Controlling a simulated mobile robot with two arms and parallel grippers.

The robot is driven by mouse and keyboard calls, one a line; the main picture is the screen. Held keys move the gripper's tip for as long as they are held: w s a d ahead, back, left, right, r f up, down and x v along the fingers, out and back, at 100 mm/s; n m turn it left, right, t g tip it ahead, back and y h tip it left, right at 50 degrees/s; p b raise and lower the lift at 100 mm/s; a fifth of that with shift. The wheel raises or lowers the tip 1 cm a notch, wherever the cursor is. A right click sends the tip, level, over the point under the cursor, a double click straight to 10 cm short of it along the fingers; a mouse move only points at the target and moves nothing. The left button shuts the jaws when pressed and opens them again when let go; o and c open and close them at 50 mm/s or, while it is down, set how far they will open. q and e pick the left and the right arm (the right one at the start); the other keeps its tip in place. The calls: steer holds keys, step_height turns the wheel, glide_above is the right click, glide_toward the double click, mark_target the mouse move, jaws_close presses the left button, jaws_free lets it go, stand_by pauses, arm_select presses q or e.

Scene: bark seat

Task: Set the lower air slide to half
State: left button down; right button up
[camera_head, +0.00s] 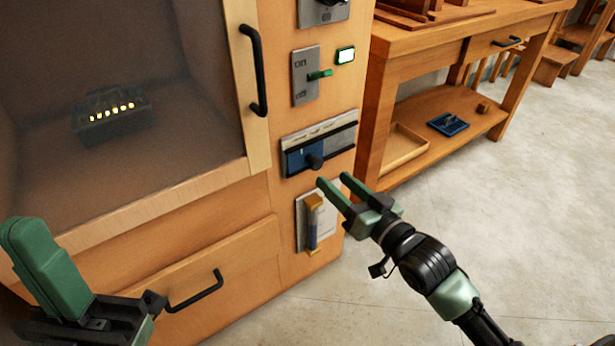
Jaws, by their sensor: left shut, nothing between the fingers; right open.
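The air slide (300,157) is a blue plate in a dark-railed frame with a pale scale strip above it, on the cabinet's right front panel. Its black knob (315,161) stands out near the middle of the frame. The blue plate covers the left part, and the right part looks grey. My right gripper (333,181) is open, with its green fingertips just below and right of the knob, apparently apart from it. My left gripper (30,228) is shut and empty at the lower left, well away from the slide.
A black door handle (256,72) and drawer handle (198,290) stick out.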

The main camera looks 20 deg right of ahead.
mark_target(318, 165)
steer(key=b+x, duration=0.2)
steer(key=x, duration=0.4)
steer(key=shift+w+a, duration=0.15)
steer(key=shift+w, duration=0.25)
steer(key=shift+w+a, duration=0.1)
steer(key=shift+w, duration=0.2)
jaws_close()
stand_by(0.8)
